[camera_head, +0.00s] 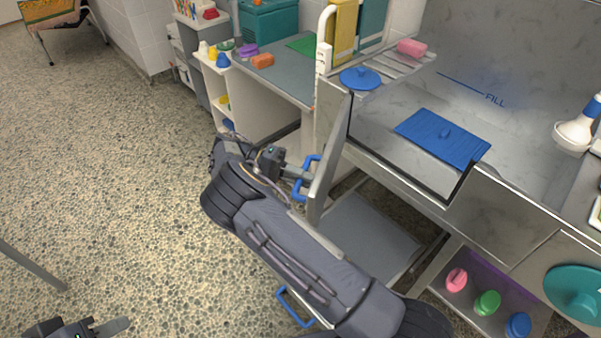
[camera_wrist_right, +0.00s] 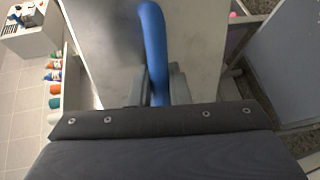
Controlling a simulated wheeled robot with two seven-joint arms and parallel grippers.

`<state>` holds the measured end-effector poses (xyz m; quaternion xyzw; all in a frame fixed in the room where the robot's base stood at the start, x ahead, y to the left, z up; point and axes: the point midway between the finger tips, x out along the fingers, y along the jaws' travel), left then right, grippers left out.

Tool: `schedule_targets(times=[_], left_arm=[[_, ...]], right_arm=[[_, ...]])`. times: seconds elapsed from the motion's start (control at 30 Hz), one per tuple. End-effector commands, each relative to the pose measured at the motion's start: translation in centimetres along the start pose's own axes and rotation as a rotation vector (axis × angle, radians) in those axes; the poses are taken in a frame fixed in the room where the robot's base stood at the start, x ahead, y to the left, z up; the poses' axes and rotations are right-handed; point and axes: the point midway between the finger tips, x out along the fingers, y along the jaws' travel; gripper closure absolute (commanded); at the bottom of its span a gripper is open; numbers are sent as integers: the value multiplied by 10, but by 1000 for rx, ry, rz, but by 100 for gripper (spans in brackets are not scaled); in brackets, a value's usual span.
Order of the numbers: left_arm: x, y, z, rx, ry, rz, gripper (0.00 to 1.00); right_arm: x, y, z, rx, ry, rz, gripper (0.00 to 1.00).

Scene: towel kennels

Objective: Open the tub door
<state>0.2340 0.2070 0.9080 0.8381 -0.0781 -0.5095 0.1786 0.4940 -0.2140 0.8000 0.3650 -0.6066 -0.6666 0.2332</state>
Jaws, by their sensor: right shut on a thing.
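The tub door (camera_head: 332,150) is a grey metal panel, seen nearly edge-on. It stands swung out from the left side of the opening in the tub's front (camera_head: 395,165). Its blue handle (camera_head: 312,163) faces left. My right gripper (camera_head: 298,176) is shut on the handle, with its arm reaching up from the lower right. In the right wrist view the blue handle (camera_wrist_right: 155,45) runs between the fingers (camera_wrist_right: 155,92), with the pale door panel (camera_wrist_right: 100,45) behind. My left gripper (camera_head: 108,328) is partly in view at the bottom left, away from the door; its jaw gap is not clear.
A blue mat (camera_head: 443,135) lies in the tub. A grey step or ramp (camera_head: 362,238) lies below the opening, with a blue handle (camera_head: 300,305) near my right arm. A counter (camera_head: 285,75) and bottle shelf (camera_head: 212,75) stand behind the door. The speckled floor at left is mostly clear.

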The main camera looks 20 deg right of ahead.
Motion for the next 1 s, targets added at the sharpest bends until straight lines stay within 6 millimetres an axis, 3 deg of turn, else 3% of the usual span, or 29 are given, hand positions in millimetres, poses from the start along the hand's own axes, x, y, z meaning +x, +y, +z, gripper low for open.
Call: schedule_targets(times=[0.4, 0.43, 0.57, 1.0], left_arm=[[-1, 1, 0, 0, -1, 0, 64], [-1, 1, -1, 0, 0, 0, 64], [-1, 1, -1, 0, 0, 0, 64], [-2, 1, -1, 0, 0, 0, 64]], right_arm=[[0, 2, -2, 8, -3, 1, 100], [0, 2, -2, 8, -3, 1, 83], [0, 1, -1, 6, -5, 0, 66], [2, 2, -1, 3, -8, 0, 65]])
